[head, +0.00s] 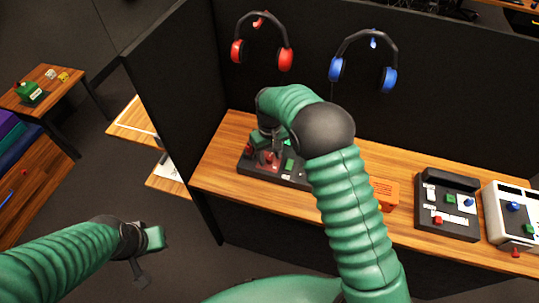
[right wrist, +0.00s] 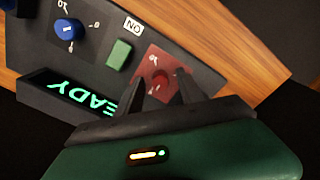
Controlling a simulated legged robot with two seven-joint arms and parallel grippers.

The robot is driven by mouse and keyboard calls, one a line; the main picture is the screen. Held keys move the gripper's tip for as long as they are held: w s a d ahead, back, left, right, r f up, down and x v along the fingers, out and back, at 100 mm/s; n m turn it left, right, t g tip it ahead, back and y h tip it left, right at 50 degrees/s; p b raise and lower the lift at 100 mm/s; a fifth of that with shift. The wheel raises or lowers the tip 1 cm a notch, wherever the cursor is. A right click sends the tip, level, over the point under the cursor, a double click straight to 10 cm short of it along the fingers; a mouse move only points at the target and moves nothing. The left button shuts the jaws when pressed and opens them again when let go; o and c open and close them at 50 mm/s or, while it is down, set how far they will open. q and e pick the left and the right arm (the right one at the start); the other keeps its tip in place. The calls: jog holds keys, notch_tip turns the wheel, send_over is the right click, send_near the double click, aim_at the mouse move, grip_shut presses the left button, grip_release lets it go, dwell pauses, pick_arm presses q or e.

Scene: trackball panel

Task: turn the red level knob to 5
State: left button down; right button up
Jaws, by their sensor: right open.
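The red knob (right wrist: 161,84) sits on a red plate (right wrist: 148,66) at one end of a dark control panel (right wrist: 92,42). My right gripper (right wrist: 160,76) is open, with its two dark fingers on either side of the red knob in the right wrist view. I cannot tell whether they touch it. The knob's pointer is partly hidden by the fingers, and its setting is not readable. In the head view the red plate (head: 262,166) shows below my right gripper. My left gripper (head: 146,253) hangs clear of the bench at lower left, and its opening is unclear.
A blue knob (right wrist: 67,29), a green button (right wrist: 119,53) and a lit READY display (right wrist: 82,97) share the panel. An orange box (head: 385,194), another dark panel (head: 447,225) and a white panel (head: 510,222) stand to the right. Red headphones (head: 262,42) and blue headphones (head: 363,60) hang behind.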

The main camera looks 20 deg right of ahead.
aim_at(269, 157)
notch_tip(269, 157, up, 17)
jog(key=shift+f, duration=0.15)
dwell(0.5)
